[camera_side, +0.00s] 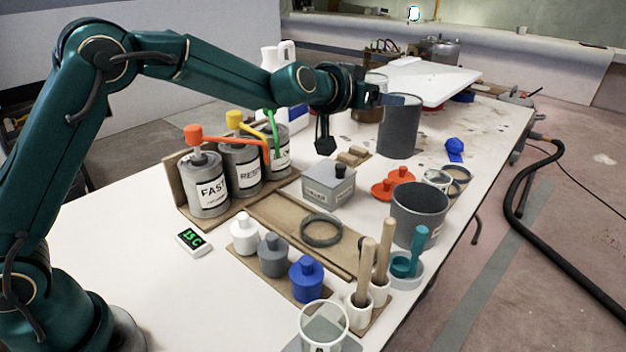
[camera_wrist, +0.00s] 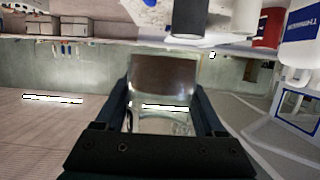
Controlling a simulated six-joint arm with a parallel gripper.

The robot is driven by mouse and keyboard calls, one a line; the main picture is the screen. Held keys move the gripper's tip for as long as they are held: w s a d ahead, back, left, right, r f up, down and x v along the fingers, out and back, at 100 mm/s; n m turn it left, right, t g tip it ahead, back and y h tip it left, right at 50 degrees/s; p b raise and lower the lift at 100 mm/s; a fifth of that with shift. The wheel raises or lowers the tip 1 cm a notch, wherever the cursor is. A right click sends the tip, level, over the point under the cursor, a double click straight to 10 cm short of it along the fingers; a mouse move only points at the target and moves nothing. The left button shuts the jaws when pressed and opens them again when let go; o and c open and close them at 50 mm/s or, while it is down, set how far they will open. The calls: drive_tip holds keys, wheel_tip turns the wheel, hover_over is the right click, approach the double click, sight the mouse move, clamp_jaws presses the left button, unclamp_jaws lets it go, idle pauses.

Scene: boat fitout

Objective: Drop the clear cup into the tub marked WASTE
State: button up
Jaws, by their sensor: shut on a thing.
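My gripper (camera_side: 372,97) is held out over the far part of the bench. It is shut on a clear cup (camera_wrist: 163,80), which shows between the two fingers in the wrist view. In the side view the clear cup (camera_side: 376,80) is partly hidden behind my gripper. A tall dark grey tub (camera_side: 400,132) stands just right of my gripper, its rim near the gripper's height in the picture. A shorter grey tub (camera_side: 418,215) stands nearer the camera, with a label turned mostly away. I cannot read WASTE on either tub.
Another clear cup (camera_side: 323,328) stands at the front edge. Cans with coloured pumps (camera_side: 209,187) stand in a wooden rack at left. A grey labelled box (camera_side: 328,184), red lids (camera_side: 390,186) and a blue item (camera_side: 454,148) lie around. A white panel (camera_side: 432,82) is behind.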

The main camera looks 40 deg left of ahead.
drive_tip(key=w+d+f, duration=0.1)
drive_tip(key=d+f, duration=0.1)
drive_tip(key=d, duration=0.5)
drive_tip(key=w+d+f, duration=0.2)
drive_tip(key=d+f, duration=0.1)
drive_tip(key=d, duration=0.3)
drive_tip(key=shift+s+f, duration=0.1)
drive_tip(key=shift+f, duration=2.3)
drive_tip(key=o, duration=1.6)
drive_tip(key=shift+c, duration=0.2)
drive_tip(key=shift+s+r, duration=0.1)
drive_tip(key=shift+s, duration=0.05)
wheel_tip(320, 180, up, 8)
drive_tip(key=s, duration=0.2)
drive_tip(key=shift+s, duration=0.3)
